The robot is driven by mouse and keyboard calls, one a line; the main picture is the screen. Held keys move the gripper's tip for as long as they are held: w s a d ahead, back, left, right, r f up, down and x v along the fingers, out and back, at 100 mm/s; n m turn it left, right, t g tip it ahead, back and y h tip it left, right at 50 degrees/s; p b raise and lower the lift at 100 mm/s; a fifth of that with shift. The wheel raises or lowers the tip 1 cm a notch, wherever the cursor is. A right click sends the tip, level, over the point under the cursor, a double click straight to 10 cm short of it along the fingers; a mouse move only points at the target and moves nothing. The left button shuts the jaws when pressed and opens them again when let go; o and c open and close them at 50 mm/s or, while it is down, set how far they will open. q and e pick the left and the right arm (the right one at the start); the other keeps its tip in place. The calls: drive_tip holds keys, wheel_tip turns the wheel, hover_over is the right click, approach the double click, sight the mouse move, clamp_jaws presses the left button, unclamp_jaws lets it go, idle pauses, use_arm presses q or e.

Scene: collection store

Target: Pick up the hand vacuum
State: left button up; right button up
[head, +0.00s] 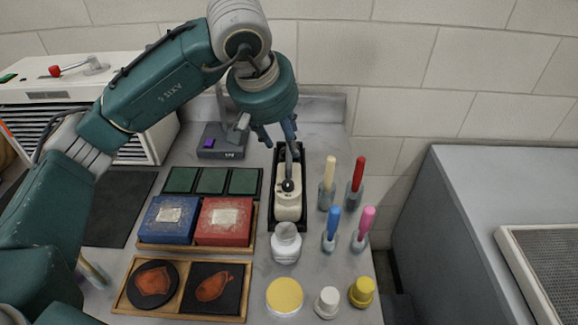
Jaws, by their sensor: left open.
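The hand vacuum appears to be the cream-coloured body (289,207) with a dark round knob and a grey neck, lying lengthwise in a narrow black tray (272,212) at the middle of the counter. My left gripper (277,143) is open and points down over the far end of the tray. Its fingers partly cover the neck end of the vacuum. I cannot tell whether a finger touches it. My right gripper is not in view.
A white jar (286,243) stands close at the tray's near end. Several bottles and brushes, including a blue-handled one (332,225), stand to the right. Blue (170,220) and red (224,222) boxes sit left. A small scale (221,142) stands behind. A grey cabinet (490,200) is further right.

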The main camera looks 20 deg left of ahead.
sight(291, 158)
use_arm(q)
drive_tip(key=x, duration=0.3)
drive_tip(key=shift+s+d+f+p, duration=0.1)
drive_tip(key=shift+s+f+p, duration=0.05)
drive_tip(key=shift+f+p, duration=0.25)
drive_tip(key=shift+f, duration=0.3)
drive_tip(key=shift+w+f, duration=0.3)
drive_tip(key=p+x, duration=0.2)
drive_tip(key=x, duration=0.2)
drive_tip(key=shift+f, duration=0.2)
drive_tip(key=shift+w+f, duration=0.2)
drive_tip(key=shift+f, duration=0.2)
drive_tip(key=shift+w, duration=0.1)
clamp_jaws()
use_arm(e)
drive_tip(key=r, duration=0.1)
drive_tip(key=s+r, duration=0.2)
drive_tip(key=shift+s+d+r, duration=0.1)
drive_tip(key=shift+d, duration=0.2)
